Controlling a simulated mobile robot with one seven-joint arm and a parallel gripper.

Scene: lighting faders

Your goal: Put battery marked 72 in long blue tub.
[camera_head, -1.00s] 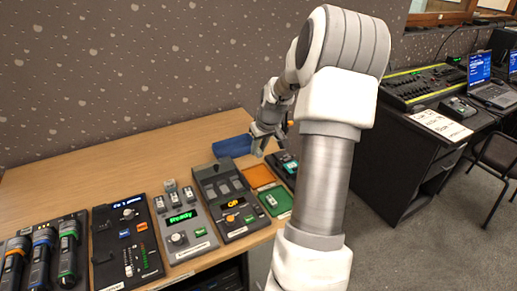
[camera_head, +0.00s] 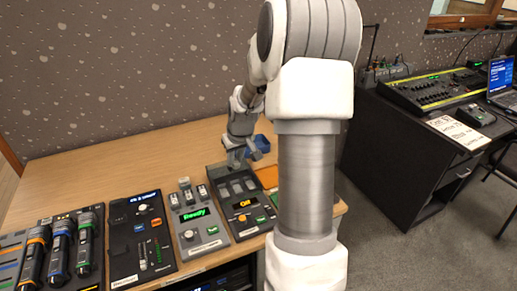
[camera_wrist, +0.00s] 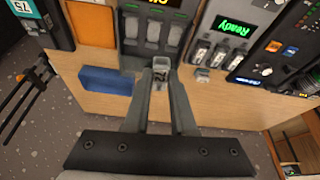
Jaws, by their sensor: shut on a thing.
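My gripper (camera_head: 236,161) is low over the table behind the dark charger with the amber display (camera_head: 243,204). In the wrist view my gripper (camera_wrist: 160,72) is shut on a small grey battery (camera_wrist: 160,76), mostly hidden by the fingers; its number cannot be read. The long blue tub (camera_head: 261,144) stands at the back of the table, just right of the gripper and partly hidden. In the wrist view the blue tub (camera_wrist: 106,81) is left of the fingers, apart from them, and looks empty.
Another small battery (camera_wrist: 202,75) stands behind the charger with the green "Ready" display (camera_head: 196,222). That charger and the dark one hold several batteries. An orange pad (camera_wrist: 92,24) lies near the tub. Bare wood (camera_head: 90,170) is free at the back left.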

